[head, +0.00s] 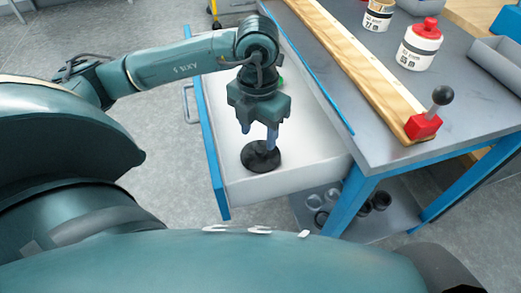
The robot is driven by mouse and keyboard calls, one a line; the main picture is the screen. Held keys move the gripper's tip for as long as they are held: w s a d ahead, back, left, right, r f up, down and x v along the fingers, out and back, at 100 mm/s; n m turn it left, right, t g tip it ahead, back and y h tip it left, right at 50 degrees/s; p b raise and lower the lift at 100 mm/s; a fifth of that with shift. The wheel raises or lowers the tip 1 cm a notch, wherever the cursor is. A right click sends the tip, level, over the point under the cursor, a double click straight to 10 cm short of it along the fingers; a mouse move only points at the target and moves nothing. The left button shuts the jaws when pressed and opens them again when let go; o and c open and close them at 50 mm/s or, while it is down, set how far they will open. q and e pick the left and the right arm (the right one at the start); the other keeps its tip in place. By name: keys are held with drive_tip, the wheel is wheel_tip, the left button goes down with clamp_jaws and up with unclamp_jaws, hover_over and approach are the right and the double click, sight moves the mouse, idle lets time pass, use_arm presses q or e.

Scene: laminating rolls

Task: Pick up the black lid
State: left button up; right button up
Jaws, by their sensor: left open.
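The black lid (255,160) is a round black disc lying on the white floor of the open drawer (307,143), near its front corner. My left gripper (258,146) points down over the lid, with its fingertips at or just above the lid's middle. Its fingers are apart; I cannot tell whether they touch the lid. The gripper hides part of the lid's far side. My right gripper is not in view.
The drawer's blue front (213,170) stands at the left. The workbench (385,146) carries a wooden plank (350,65), a red block with a black-knobbed lever (424,125), and a white bottle with a red cap (419,47). Black rings (381,200) lie on the lower shelf.

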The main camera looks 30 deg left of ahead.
use_arm(q)
drive_tip(key=f, duration=0.2)
drive_tip(key=f+b, duration=0.1)
drive_tip(key=f, duration=0.3)
drive_tip(key=shift+w, duration=0.35)
drive_tip(key=shift+r, duration=0.15)
drive_tip(key=c, duration=1.1)
